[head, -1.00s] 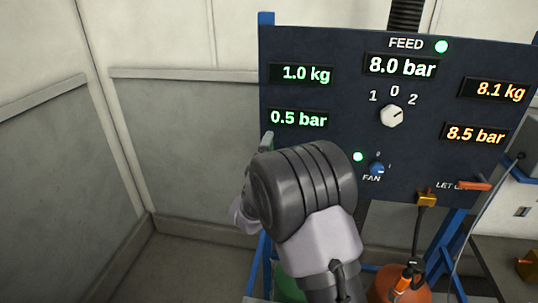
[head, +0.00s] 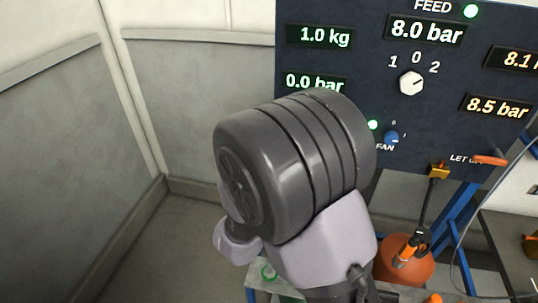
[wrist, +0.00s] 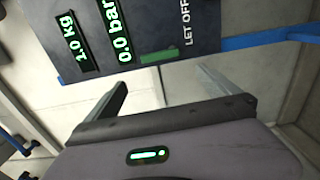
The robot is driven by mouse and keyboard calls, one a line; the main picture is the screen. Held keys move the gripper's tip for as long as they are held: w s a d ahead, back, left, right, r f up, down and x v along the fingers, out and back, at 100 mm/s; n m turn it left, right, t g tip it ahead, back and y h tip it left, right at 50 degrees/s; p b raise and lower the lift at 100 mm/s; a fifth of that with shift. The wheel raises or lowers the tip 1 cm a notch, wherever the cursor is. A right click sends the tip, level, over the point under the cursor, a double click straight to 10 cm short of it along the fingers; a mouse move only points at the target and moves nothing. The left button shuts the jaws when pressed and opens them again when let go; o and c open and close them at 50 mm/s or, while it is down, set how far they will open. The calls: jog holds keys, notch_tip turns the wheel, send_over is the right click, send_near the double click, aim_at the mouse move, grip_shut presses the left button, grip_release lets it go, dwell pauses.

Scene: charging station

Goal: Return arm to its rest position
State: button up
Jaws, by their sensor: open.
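My arm (head: 295,165) is raised in the middle of the head view, in front of the dark blue panel (head: 345,65). Its thick dark joint hides part of the panel, and my gripper is hidden there. In the wrist view my gripper (wrist: 163,82) is open, with its two fingers apart and nothing between them. The panel (wrist: 180,20) is beyond the fingers, tilted in the picture, with a LET OFF label and a green bar beside it. I cannot tell the distance from the fingertips to the panel.
The panel reads 1.0 kg, 0.0 bar, 8.0 bar and 8.5 bar. It carries a white selector knob (head: 410,83), a blue FAN knob (head: 391,137) and an orange lever (head: 490,160). An orange cylinder (head: 405,268) stands below. The floor at left (head: 165,245) is clear before grey walls.

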jog(key=shift+s+a, duration=0.1)
jog(key=shift+s, duration=0.2)
jog(key=s+d+m+g+y+b, duration=0.2)
jog(key=s+m, duration=0.4)
jog(key=s, duration=0.3)
jog(key=s+d+f+m+g+y+b, duration=0.1)
jog(key=s+m+g, duration=0.4)
jog(key=s, duration=0.5)
jog(key=s+d+m+g+y+b, duration=0.2)
jog(key=s+m+g+y+b, duration=0.1)
jog(key=s+m, duration=0.5)
jog(key=shift+s+d+f+g+y, duration=0.15)
jog(key=shift+s+d+g+y, duration=0.25)
jog(key=shift+s+g+y, duration=0.4)
